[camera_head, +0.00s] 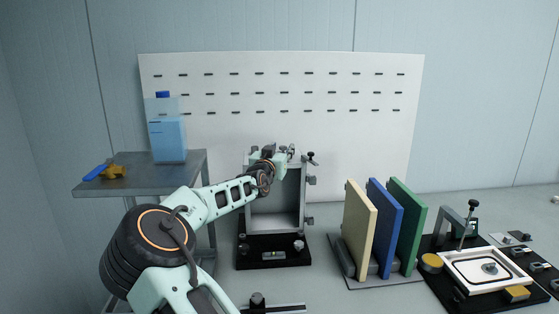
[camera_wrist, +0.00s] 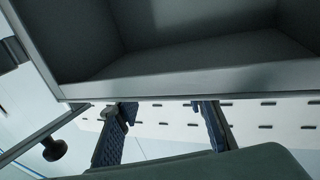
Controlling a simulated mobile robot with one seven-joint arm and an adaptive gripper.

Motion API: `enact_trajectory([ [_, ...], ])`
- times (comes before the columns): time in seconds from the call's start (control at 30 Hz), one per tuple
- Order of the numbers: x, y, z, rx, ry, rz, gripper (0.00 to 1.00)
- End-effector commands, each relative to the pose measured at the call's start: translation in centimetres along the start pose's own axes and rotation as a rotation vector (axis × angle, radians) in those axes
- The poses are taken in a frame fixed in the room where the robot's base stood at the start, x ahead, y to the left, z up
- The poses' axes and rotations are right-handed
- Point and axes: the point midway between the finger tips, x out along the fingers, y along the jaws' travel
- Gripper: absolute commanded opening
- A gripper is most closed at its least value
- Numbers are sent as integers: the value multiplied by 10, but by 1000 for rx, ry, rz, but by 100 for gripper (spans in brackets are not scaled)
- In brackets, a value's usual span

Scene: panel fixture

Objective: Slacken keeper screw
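The grey open-fronted panel fixture (camera_head: 274,222) stands on a black base in the head view. Small dark knobs and fittings run along its top and right side, one black knob (camera_head: 312,158) at the upper right; I cannot tell which is the keeper screw. My gripper (camera_head: 285,154) is at the fixture's top edge, partly hidden by my wrist. In the wrist view its two blue fingers (camera_wrist: 163,118) are apart with nothing seen between them, beside the box's rim (camera_wrist: 190,92). A black knob (camera_wrist: 54,149) shows left of the fingers, apart from them.
A grey side table (camera_head: 140,187) with a blue bottle (camera_head: 168,138) and a brown-and-blue item is at left. Upright cream, blue and green panels (camera_head: 383,230) stand right of the fixture. A black board with a white tray (camera_head: 453,262) is farther right. A slotted white board (camera_head: 230,75) is behind.

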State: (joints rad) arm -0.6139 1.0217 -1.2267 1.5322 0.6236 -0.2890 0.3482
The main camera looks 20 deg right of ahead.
Motion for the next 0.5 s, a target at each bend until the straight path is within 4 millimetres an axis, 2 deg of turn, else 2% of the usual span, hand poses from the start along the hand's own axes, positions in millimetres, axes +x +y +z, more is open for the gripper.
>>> enact_trajectory([
  [0.27, 0, -3, -1, -6, 1, 57, 36],
  [0.5, -47, -6, 1, 1, -1, 57, 36],
])
